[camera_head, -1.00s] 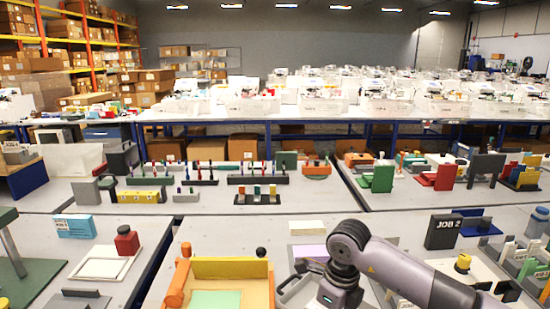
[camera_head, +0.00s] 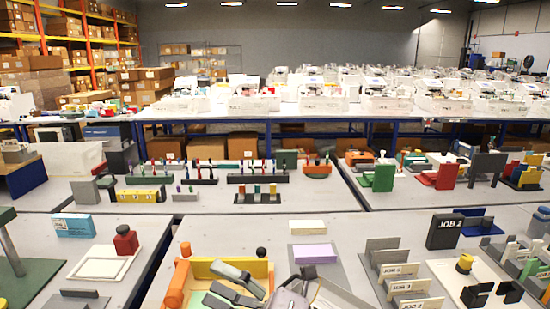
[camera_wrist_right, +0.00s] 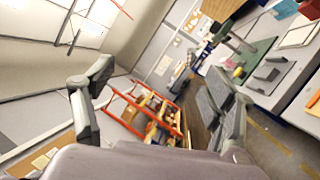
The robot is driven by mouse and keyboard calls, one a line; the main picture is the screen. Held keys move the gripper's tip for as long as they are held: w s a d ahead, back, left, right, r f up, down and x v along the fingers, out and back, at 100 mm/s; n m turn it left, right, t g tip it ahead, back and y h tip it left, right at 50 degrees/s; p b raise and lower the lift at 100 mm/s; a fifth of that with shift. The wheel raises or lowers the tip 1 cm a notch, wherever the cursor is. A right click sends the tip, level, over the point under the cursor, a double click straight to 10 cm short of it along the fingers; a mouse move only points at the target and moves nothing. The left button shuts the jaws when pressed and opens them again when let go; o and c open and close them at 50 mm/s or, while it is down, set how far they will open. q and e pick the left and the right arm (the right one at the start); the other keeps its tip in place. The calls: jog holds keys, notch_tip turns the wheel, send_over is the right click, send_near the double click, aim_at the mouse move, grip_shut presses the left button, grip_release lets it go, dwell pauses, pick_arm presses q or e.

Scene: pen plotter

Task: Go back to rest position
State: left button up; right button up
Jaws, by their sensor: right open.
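My right gripper (camera_head: 214,283) is in the lower middle of the head view, in front of the yellow and orange tray (camera_head: 200,268), and hides part of it. Its two dark grey fingers are spread and point left, with nothing between them. In the right wrist view the fingers (camera_wrist_right: 163,88) stand wide apart and empty, and the view looks tilted across the room. I cannot tell the gripper's height above the tray. My left gripper is in neither view.
A lilac pad (camera_head: 314,253) and a cream block (camera_head: 308,227) lie behind the gripper. A grey rack (camera_head: 366,262) with JOB cards stands to the right. More crowded tables lie beyond.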

jog(key=w+d+f+m+t+h, duration=0.2)
jog(key=w+d+m+t+h, duration=0.2)
jog(key=d+m+t+h, duration=0.55)
jog(key=w+d+f+m+t+h, duration=0.3)
jog(key=d+m+t+h, duration=0.3)
jog(key=m, duration=0.7)
jog(key=s+d+f+m+g+h, duration=0.25)
jog(key=d+f+m+g, duration=0.2)
jog(key=f, duration=0.25)
jog(key=s+d+f+m+g+h, duration=0.2)
jog(key=d+f+m+g+h, duration=0.15)
jog(key=d+f, duration=0.3)
jog(key=s+d+f+m+g, duration=0.1)
jog(key=s+f+m+g, duration=0.1)
jog(key=s+f+g, duration=0.55)
jog(key=s+d+f+m+g, duration=0.25)
jog(key=s+f, duration=0.55)
jog(key=s, duration=0.7)
notch_tip(320, 180, down, 24)
jog(key=n+g, duration=0.1)
jog(key=s+d+f+g, duration=0.1)
jog(key=s+d+f, duration=0.1)
jog(key=s+f, duration=1.5)
jog(key=shift+s+f, duration=0.15)
jog(key=shift+s, duration=0.35)
